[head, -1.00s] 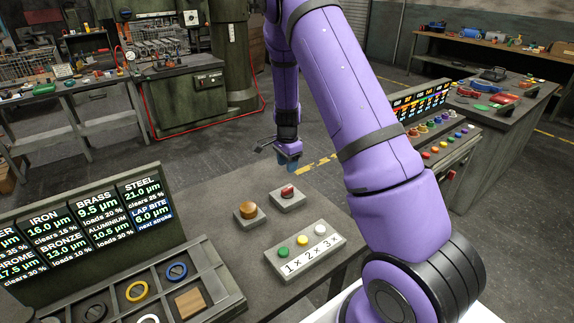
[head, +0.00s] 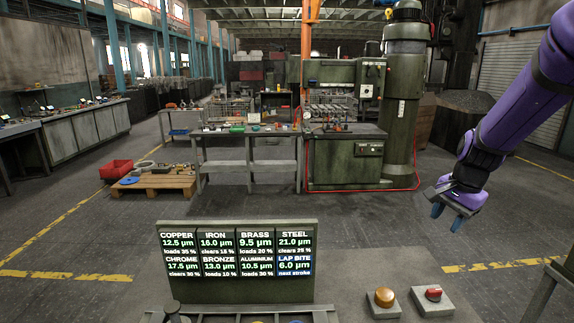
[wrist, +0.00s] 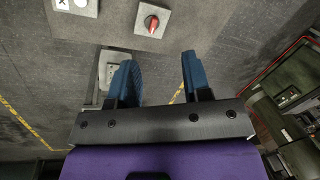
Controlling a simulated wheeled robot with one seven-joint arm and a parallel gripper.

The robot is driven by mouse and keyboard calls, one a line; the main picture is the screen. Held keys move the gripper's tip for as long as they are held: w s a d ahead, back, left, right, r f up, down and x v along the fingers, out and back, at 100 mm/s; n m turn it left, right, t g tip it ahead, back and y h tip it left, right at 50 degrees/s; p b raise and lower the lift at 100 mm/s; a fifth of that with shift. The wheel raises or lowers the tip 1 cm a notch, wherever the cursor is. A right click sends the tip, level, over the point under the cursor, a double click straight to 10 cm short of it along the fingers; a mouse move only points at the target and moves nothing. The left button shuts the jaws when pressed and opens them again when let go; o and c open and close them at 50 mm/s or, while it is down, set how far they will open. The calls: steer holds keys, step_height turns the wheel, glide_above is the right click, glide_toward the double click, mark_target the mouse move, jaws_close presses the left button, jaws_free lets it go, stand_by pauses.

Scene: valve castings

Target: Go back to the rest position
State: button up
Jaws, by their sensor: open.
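My purple arm comes in from the right of the head view. My gripper (head: 449,216) hangs at its end, above the floor and beyond the far right corner of the near bench (head: 400,275). In the wrist view my gripper (wrist: 160,80) shows two blue fingers spread wide, with nothing between them. A red knob on a grey block (head: 433,298) sits on the bench, nearer than the gripper; it also shows at the top of the wrist view (wrist: 151,22). An amber button on a grey block (head: 384,298) stands left of it.
A display board (head: 237,262) with metal names and micron values stands on the bench, a partly visible tray below it. A green machine (head: 345,160) stands behind a red floor line. Floor between is clear.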

steer(key=s+a+r+n+t, duration=0.1)
steer(key=s+a+r+n, duration=0.2)
steer(key=s+r, duration=0.3)
steer(key=s+a+r+n+t, duration=0.1)
steer(key=s+a+r+n, duration=0.15)
steer(key=s+r, duration=0.35)
steer(key=s+a+r+n, duration=0.1)
steer(key=s+n, duration=0.2)
steer(key=s, duration=0.4)
steer(key=s+a+r+n+t+h, duration=0.1)
steer(key=s+r+n, duration=0.1)
steer(key=s, duration=0.6)
steer(key=shift+s+n, duration=0.2)
steer(key=shift+n, duration=0.45)
